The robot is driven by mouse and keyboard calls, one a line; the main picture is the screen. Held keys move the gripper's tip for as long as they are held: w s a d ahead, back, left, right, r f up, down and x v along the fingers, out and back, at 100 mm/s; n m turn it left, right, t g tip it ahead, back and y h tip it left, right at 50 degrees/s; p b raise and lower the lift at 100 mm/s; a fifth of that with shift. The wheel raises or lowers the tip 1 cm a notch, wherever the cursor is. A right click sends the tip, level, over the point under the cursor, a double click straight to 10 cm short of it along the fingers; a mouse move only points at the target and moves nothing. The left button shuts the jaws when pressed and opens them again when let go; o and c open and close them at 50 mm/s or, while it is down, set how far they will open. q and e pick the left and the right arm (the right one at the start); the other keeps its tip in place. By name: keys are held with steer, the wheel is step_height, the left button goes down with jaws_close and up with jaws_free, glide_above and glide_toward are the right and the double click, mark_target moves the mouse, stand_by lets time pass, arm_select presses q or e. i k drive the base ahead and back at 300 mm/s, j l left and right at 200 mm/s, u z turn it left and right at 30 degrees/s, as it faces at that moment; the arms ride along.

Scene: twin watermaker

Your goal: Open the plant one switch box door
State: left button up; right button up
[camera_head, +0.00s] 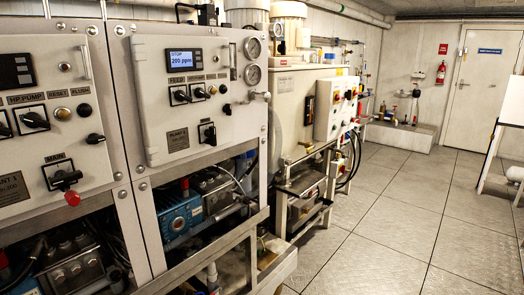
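The grey middle control panel (222,120) has a "STOP 200 ppm" display (184,60), several black knobs and two round gauges (252,47). A small plate (178,139) on it seems to read "PLANT 1", but the print is small. The left control panel (75,140) has HP PUMP, RESET and FLUSH controls and a MAIN switch (63,178) with a red piece below. Its plate (12,189) is partly cut off. Farther back is a pale switch box (327,108) with red and yellow switches; its front looks closed. Neither gripper is in view.
Blue pumps (181,213) sit in the open metal frame under the panels. The tiled floor (385,225) is clear to the right. A white door (482,90), a fire extinguisher (441,72) and a ledge (400,136) stand at the back. A white structure (510,108) juts in at right.

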mark_target(60, 68)
steer(key=j+u, duration=0.1)
steer(key=u, duration=0.65)
steer(key=i+j+u, duration=0.1)
steer(key=u, duration=0.3)
steer(key=l+z, duration=0.1)
steer(key=l, duration=0.2)
steer(key=k, duration=0.05)
